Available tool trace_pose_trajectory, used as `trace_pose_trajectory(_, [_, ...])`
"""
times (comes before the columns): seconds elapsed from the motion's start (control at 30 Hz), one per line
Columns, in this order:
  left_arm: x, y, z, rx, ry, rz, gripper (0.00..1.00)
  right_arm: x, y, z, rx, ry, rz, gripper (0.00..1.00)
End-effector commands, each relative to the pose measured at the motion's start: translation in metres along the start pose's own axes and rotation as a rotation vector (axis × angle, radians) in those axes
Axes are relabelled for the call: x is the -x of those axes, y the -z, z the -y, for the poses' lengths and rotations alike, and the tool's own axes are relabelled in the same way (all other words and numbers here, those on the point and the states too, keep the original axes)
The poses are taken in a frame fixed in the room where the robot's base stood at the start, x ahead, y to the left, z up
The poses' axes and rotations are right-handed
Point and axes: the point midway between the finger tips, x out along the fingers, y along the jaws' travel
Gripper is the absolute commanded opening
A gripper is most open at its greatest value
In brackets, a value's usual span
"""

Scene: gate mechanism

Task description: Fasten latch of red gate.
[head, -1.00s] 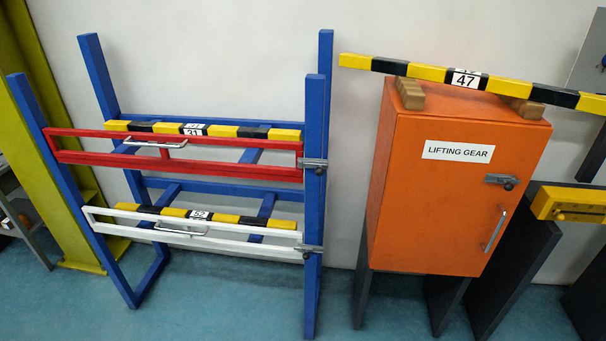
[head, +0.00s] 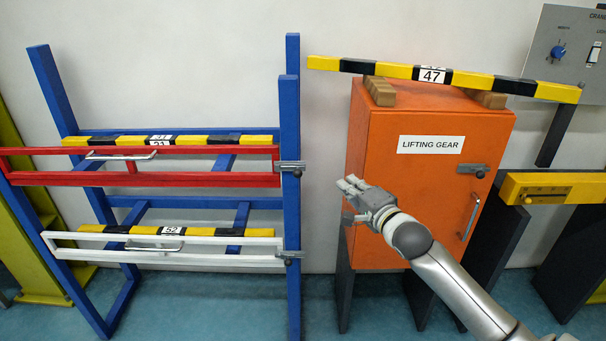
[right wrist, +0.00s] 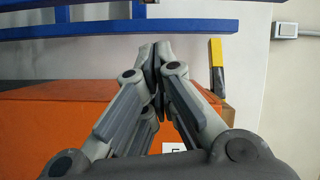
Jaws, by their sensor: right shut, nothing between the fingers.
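The red gate (head: 210,180) spans the upper part of the blue rack (head: 292,215) in the head view, with a silver handle (head: 120,156) on it. Its grey latch (head: 291,168) sits at the right end, on the right blue post. My right gripper (head: 345,188) is in front of the orange cabinet's left side, right of and a little lower than the latch, apart from it. It is shut and empty; its closed fingers (right wrist: 160,52) fill the middle of the right wrist view. My left gripper is not in view.
A white gate (head: 200,262) with its own latch (head: 290,256) is below the red one. The orange cabinet (head: 430,200) stands right of the rack, with a striped bar (head: 365,68) on top. A clear gap lies between rack and cabinet.

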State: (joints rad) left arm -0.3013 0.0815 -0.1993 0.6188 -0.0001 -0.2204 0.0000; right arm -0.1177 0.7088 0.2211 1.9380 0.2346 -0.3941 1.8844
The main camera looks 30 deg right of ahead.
Motion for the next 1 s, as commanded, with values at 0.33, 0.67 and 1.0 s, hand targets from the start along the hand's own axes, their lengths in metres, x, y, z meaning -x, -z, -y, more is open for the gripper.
trace_pose_trajectory(0.33, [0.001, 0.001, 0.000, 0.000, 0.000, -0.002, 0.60, -0.003, 0.001, 0.000, 0.001, -0.001, -0.001, 0.00])
trace_pose_trajectory(0.67, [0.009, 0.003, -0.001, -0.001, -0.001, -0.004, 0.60, -0.041, 0.001, 0.001, 0.003, -0.001, -0.002, 0.00])
trace_pose_trajectory(1.0, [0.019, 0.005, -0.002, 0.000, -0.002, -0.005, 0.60, -0.091, 0.001, 0.001, 0.002, -0.002, -0.002, 0.00])
